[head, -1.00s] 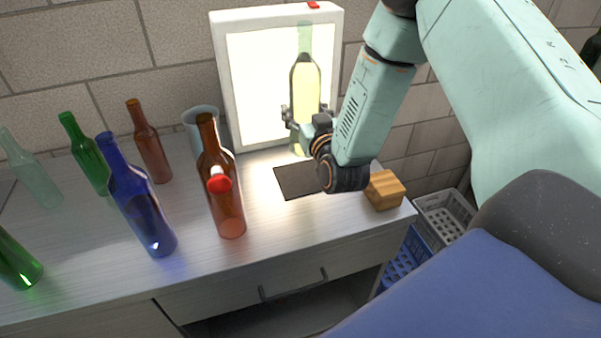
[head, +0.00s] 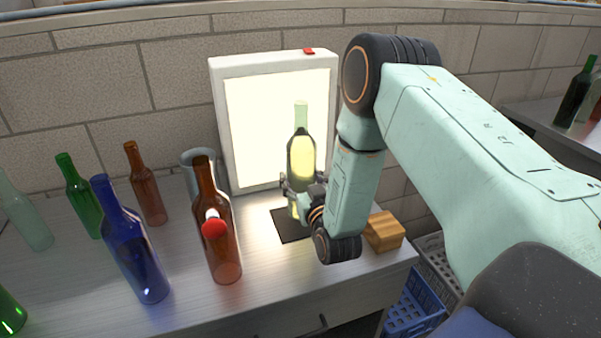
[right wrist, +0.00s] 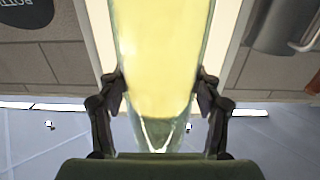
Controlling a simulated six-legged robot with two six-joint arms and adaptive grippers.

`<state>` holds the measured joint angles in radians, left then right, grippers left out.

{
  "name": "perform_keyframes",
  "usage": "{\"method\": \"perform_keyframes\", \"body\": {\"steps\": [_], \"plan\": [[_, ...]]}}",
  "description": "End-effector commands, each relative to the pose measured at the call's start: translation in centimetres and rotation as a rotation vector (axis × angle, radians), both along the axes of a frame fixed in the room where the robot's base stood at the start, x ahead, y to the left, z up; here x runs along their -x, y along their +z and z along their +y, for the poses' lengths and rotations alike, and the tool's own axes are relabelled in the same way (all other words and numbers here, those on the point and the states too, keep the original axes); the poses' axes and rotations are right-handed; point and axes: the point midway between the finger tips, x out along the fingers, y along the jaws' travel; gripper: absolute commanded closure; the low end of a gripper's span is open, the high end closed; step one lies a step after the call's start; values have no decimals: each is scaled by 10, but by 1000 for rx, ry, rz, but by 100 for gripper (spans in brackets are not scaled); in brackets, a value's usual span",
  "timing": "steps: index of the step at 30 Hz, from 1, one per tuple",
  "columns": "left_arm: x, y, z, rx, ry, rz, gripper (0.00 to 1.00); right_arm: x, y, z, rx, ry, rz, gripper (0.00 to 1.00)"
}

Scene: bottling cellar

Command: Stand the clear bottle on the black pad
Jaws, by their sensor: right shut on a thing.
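The clear bottle (head: 301,155) is upright in front of the glowing panel, which shines yellow through it. My right gripper (head: 300,190) is shut on its lower part. In the right wrist view the bottle (right wrist: 160,60) stands between the two fingers of the gripper (right wrist: 160,92). The black pad (head: 284,228) lies flat on the bench, directly under and around the bottle's lower end. The fingers partly hide the bottle's base, and I cannot tell whether it touches the pad. My left gripper is not in view.
A white light panel (head: 228,130) stands behind the pad. A wooden block (head: 384,232) sits right of it. A brown bottle (head: 222,255) with a red-and-white thing before it, a blue bottle (head: 135,255) and several others stand left. Crates (head: 415,305) are below the bench's right end.

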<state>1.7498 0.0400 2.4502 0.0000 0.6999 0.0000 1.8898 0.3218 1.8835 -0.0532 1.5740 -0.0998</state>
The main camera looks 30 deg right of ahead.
Motion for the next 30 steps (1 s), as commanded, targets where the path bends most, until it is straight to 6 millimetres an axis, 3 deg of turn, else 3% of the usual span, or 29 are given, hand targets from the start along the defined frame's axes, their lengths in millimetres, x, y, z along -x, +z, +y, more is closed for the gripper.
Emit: {"method": "perform_keyframes", "body": {"steps": [6, 17, 18, 25, 30], "plan": [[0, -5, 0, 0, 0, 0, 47, -3, -22, 0, 3, 1, -10, 98], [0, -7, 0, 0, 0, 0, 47, -3, -24, 0, 2, 1, -10, 98], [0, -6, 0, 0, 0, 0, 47, -1, -27, 0, 0, 1, 1, 32], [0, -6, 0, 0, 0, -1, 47, -1, -27, 0, 0, 1, 1, 12], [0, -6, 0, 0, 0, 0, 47, -1, -27, 0, 0, 0, 1, 12]]}}
